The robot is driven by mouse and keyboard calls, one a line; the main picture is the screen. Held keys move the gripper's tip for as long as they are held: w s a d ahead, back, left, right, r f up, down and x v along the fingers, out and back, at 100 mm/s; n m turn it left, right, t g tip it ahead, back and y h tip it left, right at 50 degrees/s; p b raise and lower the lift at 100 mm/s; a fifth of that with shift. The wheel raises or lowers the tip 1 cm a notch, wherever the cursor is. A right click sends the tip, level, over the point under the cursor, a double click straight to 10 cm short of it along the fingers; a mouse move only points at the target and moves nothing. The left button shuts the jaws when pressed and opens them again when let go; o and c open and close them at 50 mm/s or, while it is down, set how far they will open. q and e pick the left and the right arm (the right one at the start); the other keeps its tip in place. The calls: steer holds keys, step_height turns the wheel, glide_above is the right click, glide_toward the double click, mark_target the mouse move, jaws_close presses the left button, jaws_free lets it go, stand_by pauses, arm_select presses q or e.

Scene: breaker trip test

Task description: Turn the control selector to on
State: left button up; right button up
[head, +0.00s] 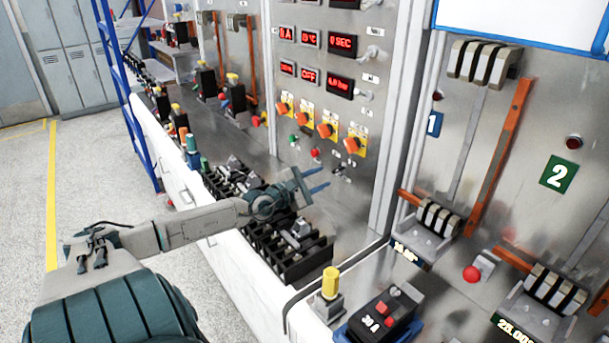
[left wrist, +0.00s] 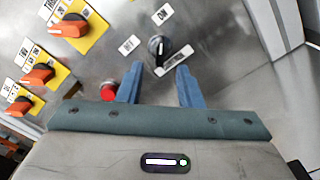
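In the head view the selector (head: 341,171) is small, just beyond my fingertips. My left gripper (head: 323,179) reaches toward the panel, its two blue fingers apart and empty. In the left wrist view the left gripper (left wrist: 160,72) has its fingertips on either side below the knob; I cannot tell whether they touch anything. My right gripper is in neither view.
A red button (left wrist: 108,92) sits beside the left finger. Orange rotary switches (head: 325,131) on yellow plates are above. Red digital displays (head: 309,75) are higher up. A black rack of breakers (head: 290,260) lies under my left arm. A yellow-topped post (head: 330,283) stands on the bench.

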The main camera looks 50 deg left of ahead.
arm_select(q)
steer(key=shift+s+a+p, duration=0.2)
steer(key=shift+s+p, duration=0.4)
steer(key=shift+s, duration=1.8)
steer(key=shift+f, duration=0.1)
